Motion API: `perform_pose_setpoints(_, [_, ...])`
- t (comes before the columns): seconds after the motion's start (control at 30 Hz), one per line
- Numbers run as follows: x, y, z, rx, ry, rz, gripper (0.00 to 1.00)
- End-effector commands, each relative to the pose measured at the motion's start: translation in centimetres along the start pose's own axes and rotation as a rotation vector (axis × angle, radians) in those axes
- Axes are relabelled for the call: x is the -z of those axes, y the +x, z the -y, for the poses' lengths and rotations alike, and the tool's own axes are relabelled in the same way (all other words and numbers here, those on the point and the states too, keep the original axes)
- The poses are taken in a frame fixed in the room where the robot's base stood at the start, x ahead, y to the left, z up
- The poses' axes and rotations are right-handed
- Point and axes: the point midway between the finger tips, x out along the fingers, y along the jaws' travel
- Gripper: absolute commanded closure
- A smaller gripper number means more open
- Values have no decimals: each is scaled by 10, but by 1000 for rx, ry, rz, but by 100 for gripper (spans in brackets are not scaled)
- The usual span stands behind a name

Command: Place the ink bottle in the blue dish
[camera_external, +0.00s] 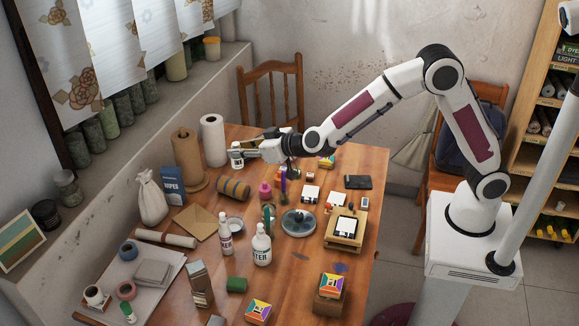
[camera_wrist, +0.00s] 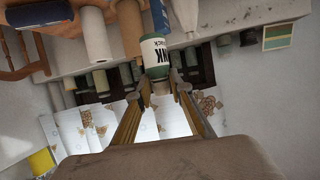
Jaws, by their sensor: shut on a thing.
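The ink bottle (camera_wrist: 156,54) has a white label with black lettering and a green band. It sits between the fingertips of my gripper (camera_wrist: 164,90), which is shut on it. In the external view the bottle (camera_external: 236,155) is at the end of my gripper (camera_external: 249,150), over the back left of the table, near the paper rolls. A round blue-grey dish (camera_external: 290,229), which looks like the blue dish, lies mid-table, to the right of and nearer the camera than my gripper. Something small and dark stands in it. The dish does not show in the wrist view.
The wooden table (camera_external: 300,262) is crowded. A white paper roll (camera_external: 213,140) and a brown roll (camera_external: 187,158) stand by my gripper. White bottles (camera_external: 261,246) stand left of and nearer than the dish; a wooden block with a card (camera_external: 345,231) is to its right.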

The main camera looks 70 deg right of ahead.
Motion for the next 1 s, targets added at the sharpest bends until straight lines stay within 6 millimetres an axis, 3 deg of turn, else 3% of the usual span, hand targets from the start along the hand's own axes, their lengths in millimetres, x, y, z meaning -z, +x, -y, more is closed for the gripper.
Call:
perform_pose_setpoints(0.57, [-16, -18, -48, 83, -36, 0, 100])
perform_pose_setpoints(1.0, [-43, -44, -86, 138, -58, 0, 100])
